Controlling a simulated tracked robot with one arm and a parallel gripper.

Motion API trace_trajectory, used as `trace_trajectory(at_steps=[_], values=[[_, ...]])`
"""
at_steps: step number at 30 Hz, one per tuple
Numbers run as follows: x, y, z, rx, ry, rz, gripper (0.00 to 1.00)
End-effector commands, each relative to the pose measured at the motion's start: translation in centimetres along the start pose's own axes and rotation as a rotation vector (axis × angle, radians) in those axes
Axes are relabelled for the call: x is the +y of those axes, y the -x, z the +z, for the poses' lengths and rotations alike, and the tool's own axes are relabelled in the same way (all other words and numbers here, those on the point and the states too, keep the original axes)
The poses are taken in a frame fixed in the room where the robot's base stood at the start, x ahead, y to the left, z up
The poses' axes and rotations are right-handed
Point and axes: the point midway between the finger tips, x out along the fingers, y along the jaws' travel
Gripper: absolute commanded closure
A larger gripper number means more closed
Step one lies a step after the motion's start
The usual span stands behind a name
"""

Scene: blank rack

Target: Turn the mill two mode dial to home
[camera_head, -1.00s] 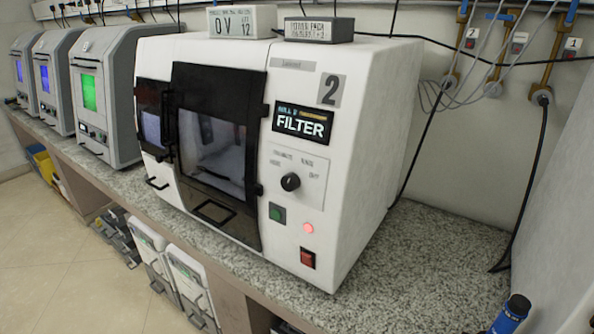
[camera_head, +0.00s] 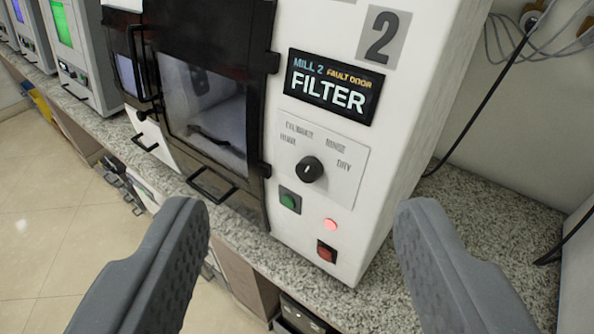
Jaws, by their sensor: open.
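Mill two (camera_head: 385,85) is a white machine with a grey "2" label, standing on a speckled counter. Its mode dial (camera_head: 309,169) is a round black knob on a light panel with printed positions around it; the words look like calibrate, home, rinse and dry. The knob's white mark looks close to upright, but its exact setting is hard to tell. The display (camera_head: 334,87) reads "MILL 2", "FAULT DOOR" and "FILTER". My gripper (camera_head: 303,222) is open and empty, its two grey fingers wide apart in front of and below the dial, touching nothing.
A green button (camera_head: 290,201), a lit red lamp (camera_head: 330,225) and a red switch (camera_head: 326,251) sit below the dial. The dark door (camera_head: 205,100) with its handle is to the left. Other mills (camera_head: 75,50) stand farther left.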

Motion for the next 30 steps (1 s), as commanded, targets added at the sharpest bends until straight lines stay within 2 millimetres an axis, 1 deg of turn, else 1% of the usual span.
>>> trace_trajectory(at_steps=[2,4,5,6,8,9,12,14,15,17,18,20,21,23,26,27,29,30], values=[[-0.7,-0.6,-0.5,0.011,-0.022,-0.023,0.45],[-2.0,-1.7,-1.4,0.035,-0.066,-0.064,0.45],[-3.0,-2.4,-1.8,0.046,-0.096,-0.087,0.45],[-4.3,-3.5,-2.6,0.068,-0.146,-0.123,0.45],[-6.3,-5.1,-4.0,0.105,-0.241,-0.183,0.45],[-7.6,-6.3,-5.0,0.13,-0.317,-0.222,0.45],[-10.3,-9.5,-7.0,0.191,-0.53,-0.293,0.45],[-11.5,-11.4,-7.7,0.219,-0.66,-0.314,0.45],[-12.0,-12.7,-8.0,0.237,-0.747,-0.318,0.45],[-12.6,-14.6,-7.9,0.258,-0.875,-0.31,0.45],[-13.0,-15.9,-7.5,0.271,-0.954,-0.293,0.45],[-13.2,-17.7,-6.7,0.292,-1.071,-0.255,0.45],[-13.3,-18.9,-5.7,0.304,-1.145,-0.221,0.45],[-13.3,-20.5,-4.0,0.325,-1.244,-0.156,0.45],[-13.1,-22.5,-0.2,0.367,-1.375,-0.017,0.45],[-12.9,-22.9,1.5,0.386,-1.417,0.046,0.45],[-12.6,-23.2,4.3,0.419,-1.458,0.145,0.45],[-12.4,-23.2,6.3,0.441,-1.475,0.212,0.45]])
